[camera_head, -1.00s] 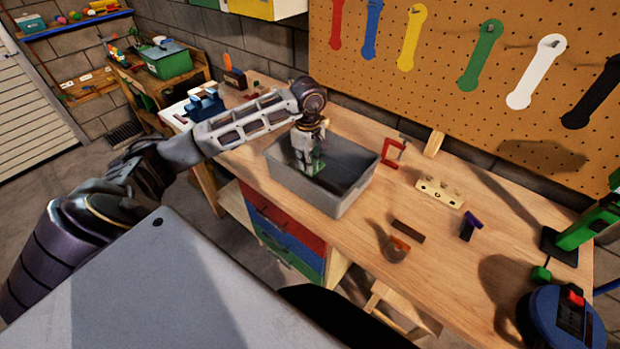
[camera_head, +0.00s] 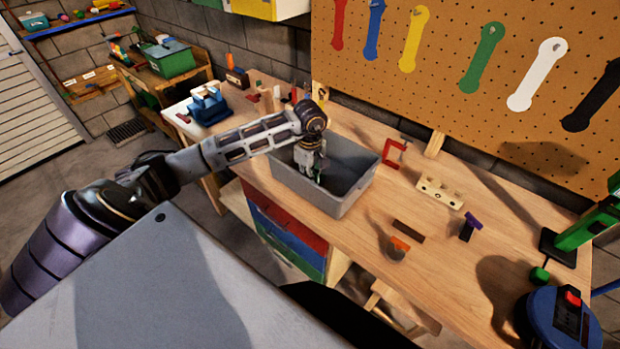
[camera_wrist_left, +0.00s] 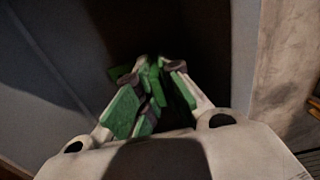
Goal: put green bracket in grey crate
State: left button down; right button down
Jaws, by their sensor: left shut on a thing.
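The grey crate (camera_head: 345,207) stands on the wooden bench with its top open. My left gripper (camera_head: 316,180) points down inside the crate, below its rim. It is shut on the green bracket (camera_head: 321,180), of which only a small part shows in the head view. In the left wrist view the green bracket (camera_wrist_left: 153,76) sits between the fingers of my left gripper (camera_wrist_left: 150,85), with dark shadow around it. I cannot tell whether the bracket touches the crate floor. My right gripper is not in view.
A red clamp (camera_head: 393,153) stands close to the crate's right side. A pale block with holes (camera_head: 440,192), a brown bar (camera_head: 408,231) and a purple piece (camera_head: 469,227) lie further right. A blue vise-like object (camera_head: 208,104) is left of the crate. The pegboard (camera_head: 450,80) rises behind.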

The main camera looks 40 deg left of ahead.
pick_arm(q)
jog(key=shift+f, duration=0.65)
jog(key=shift+f, duration=0.15)
jog(key=c, duration=1.6)
grip_release()
jog(key=shift+o, duration=0.2)
jog(key=shift+r+b, duration=1.15)
jog(key=shift+r, duration=4.95)
